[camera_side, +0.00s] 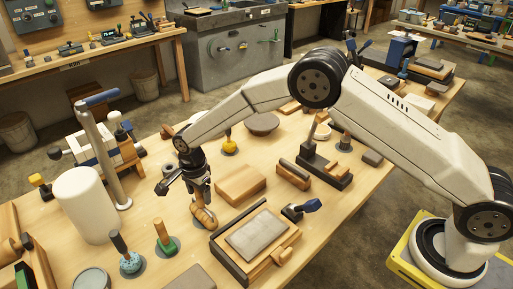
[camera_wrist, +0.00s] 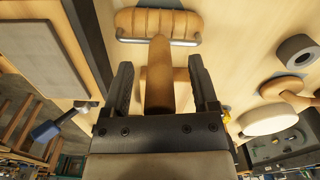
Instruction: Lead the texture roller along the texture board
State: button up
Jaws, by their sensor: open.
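The texture roller (camera_wrist: 158,22) is a ribbed wooden cylinder in a metal frame with a wooden handle. In the side view the roller (camera_side: 205,218) is on the table just below my gripper (camera_side: 200,190). In the wrist view my gripper (camera_wrist: 161,68) is open, one finger on each side of the handle, with gaps visible. The texture board (camera_side: 255,234) is a grey slab in a wooden tray with a dark edge, right of the roller. Its grey slab (camera_wrist: 42,55) also shows at upper left in the wrist view. My gripper partly hides the handle's lower end.
A wooden block (camera_side: 241,183) lies behind the board. A white cylinder (camera_side: 84,205) stands farther left.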

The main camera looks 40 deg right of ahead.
grip_shut()
jog(key=shift+r, duration=0.2)
jog(key=shift+r, duration=3.35)
jog(key=shift+r, duration=0.15)
jog(key=shift+r, duration=2.4)
jog(key=shift+d, duration=0.1)
